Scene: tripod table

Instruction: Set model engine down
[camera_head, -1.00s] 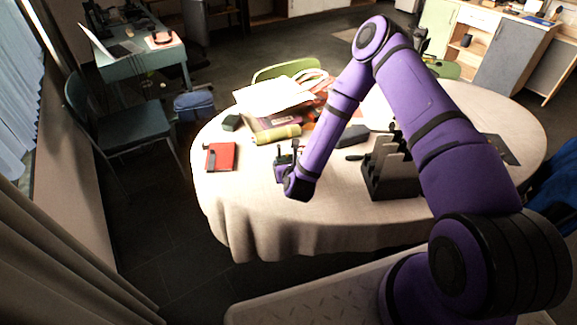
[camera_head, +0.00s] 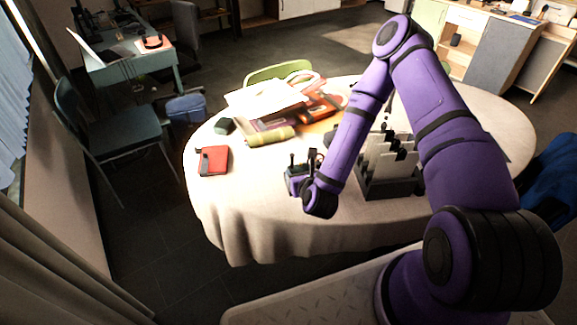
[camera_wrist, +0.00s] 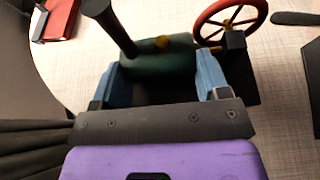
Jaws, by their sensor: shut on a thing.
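The model engine (camera_wrist: 158,60) has a green boiler, a dark chimney and a red spoked flywheel. In the wrist view it sits between the two blue fingers of my gripper (camera_wrist: 160,80), which is shut on it. In the head view my gripper (camera_head: 301,176) is at the near part of the round table, left of the dark rack. The engine is small and mostly hidden there. I cannot tell whether its base touches the tablecloth.
The table (camera_head: 262,205) has a pale cloth. A red notebook (camera_head: 214,160) lies to the left. A yellow-green roll (camera_head: 271,136), papers (camera_head: 262,98) and books lie behind. The dark rack (camera_head: 388,188) stands to the right. Bare cloth lies between notebook and gripper.

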